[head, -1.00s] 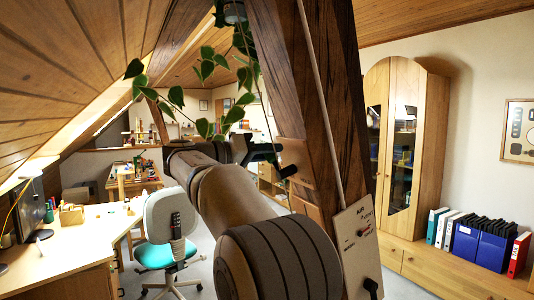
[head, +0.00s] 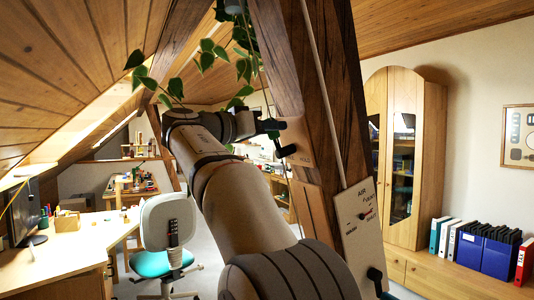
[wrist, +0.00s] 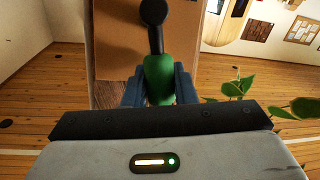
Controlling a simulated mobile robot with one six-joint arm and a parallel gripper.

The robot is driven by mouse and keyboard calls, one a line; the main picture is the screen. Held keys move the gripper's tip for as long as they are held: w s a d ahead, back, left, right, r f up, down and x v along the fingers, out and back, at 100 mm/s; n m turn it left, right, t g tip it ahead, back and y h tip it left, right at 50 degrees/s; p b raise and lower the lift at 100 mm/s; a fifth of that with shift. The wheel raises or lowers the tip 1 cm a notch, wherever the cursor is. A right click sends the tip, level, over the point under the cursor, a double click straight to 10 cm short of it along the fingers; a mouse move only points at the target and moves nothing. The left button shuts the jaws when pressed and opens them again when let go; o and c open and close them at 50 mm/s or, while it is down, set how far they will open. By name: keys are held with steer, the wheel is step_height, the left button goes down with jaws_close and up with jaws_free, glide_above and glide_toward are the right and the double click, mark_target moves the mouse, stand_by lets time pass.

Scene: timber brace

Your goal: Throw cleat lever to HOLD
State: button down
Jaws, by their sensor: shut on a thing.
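The cleat lever has a green grip (wrist: 158,80) and a black arm (wrist: 155,38) running up to a round black pivot in the wrist view. My gripper (wrist: 160,88) is shut around the green grip, with one blue-grey finger on each side. In the head view, my gripper (head: 272,126) is at the timber post, beside a tan backing plate (head: 298,140). A black part of the lever (head: 285,152) shows just below my gripper there.
The dark timber post (head: 300,80) leans beside my arm, with a pale rope along it. A white panel (head: 362,225) marked AIR, with a dial, is lower on the post. Leafy vines (head: 207,50) hang close by. A chair (head: 168,225) and desk stand left.

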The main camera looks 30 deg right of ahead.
steer(key=s+m+t+b, duration=0.1)
steer(key=b, duration=0.3)
steer(key=s+f+m+t+b, duration=0.1)
steer(key=m+b, duration=0.1)
steer(key=b, duration=0.1)
steer(key=shift+s+b, duration=0.3)
steer(key=shift+b, duration=0.1)
steer(key=s+m+b, duration=0.1)
steer(key=b, duration=0.1)
steer(key=m+t+h+b, duration=0.1)
steer(key=b, duration=0.2)
steer(key=shift+s+d+m, duration=0.15)
steer(key=shift+s+m, duration=0.2)
steer(key=shift+m, duration=0.05)
steer(key=shift+s+m+b, duration=0.2)
steer(key=shift+m+b, duration=0.2)
steer(key=shift+b, duration=0.45)
steer(key=shift+t, duration=0.3)
steer(key=c, duration=1.2)
jaws_free()
steer(key=shift+d, duration=0.1)
steer(key=b+v, duration=0.1)
steer(key=v, duration=0.7)
